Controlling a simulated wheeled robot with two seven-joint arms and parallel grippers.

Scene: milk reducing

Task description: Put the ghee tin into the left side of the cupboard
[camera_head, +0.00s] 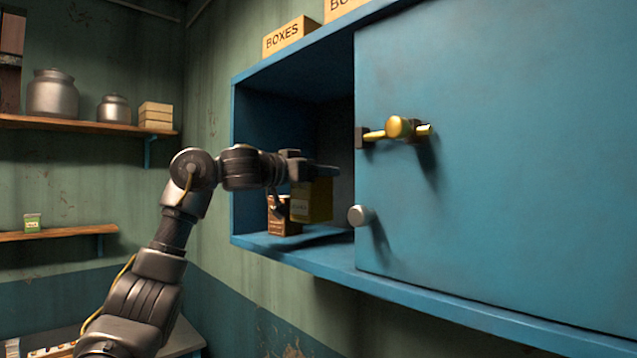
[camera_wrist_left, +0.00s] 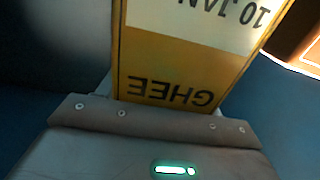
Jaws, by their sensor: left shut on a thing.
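The ghee tin (camera_head: 312,203) is a yellow box-shaped tin, in shadow inside the open left side of the blue cupboard (camera_head: 290,75). My left gripper (camera_head: 312,172) is shut on the tin and reaches into that opening. The tin hangs upright below the gripper, and its base looks a little above the cupboard floor. In the left wrist view the tin (camera_wrist_left: 180,65) shows its upside-down GHEE label, close to the gripper (camera_wrist_left: 165,110). My right gripper is not in view.
A brown box (camera_head: 283,216) stands on the cupboard floor just left of the tin. The blue door (camera_head: 500,180) with a brass handle (camera_head: 400,129) and a round knob (camera_head: 361,215) covers the right side. Boxes (camera_head: 287,36) sit on top. Wall shelves (camera_head: 90,124) are at left.

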